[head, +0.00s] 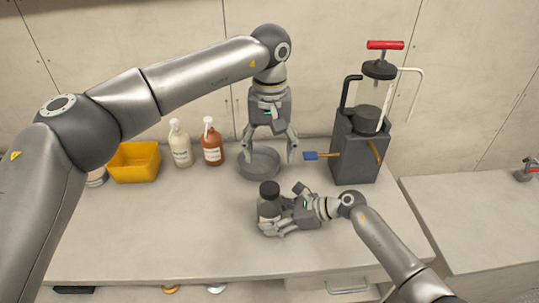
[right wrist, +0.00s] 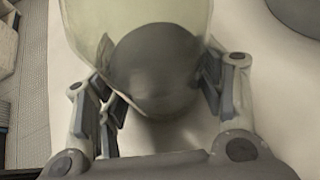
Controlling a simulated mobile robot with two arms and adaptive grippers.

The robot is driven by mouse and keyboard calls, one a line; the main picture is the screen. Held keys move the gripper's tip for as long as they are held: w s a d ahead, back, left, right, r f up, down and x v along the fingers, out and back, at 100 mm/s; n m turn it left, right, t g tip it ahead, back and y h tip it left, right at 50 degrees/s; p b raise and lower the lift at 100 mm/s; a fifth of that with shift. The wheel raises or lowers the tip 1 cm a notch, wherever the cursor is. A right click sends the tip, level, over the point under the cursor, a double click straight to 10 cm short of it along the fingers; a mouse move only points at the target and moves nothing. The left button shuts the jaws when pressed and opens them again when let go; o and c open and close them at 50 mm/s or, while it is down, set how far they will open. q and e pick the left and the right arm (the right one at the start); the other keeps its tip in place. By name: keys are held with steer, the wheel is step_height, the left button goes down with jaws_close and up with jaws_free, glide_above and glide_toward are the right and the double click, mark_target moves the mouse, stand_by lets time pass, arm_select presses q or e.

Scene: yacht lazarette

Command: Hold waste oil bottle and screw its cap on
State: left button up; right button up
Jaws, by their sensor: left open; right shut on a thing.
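A grey bottle (head: 268,208) with a dark cap-like top (head: 269,188) stands upright near the front of the worktop. My right gripper (head: 274,227) is shut around its lower body. I cannot tell whether the top is a separate cap or how tightly it sits. In the right wrist view, a dark rounded form (right wrist: 157,72) lies between the fingers, with a pale translucent shape beyond it that I cannot identify. My left gripper (head: 270,155) is open and empty, pointing down above and behind the bottle, its fingers in front of a grey round pan.
The grey pan (head: 259,165) sits behind the bottle. A yellow bin (head: 134,162), a cream bottle (head: 180,147) and a brown bottle (head: 212,146) line the back left. The front-left worktop is clear.

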steer(key=o, duration=1.5)
steer(key=shift+o, duration=0.2)
steer(key=v, duration=1.2)
steer(key=shift+f, duration=0.15)
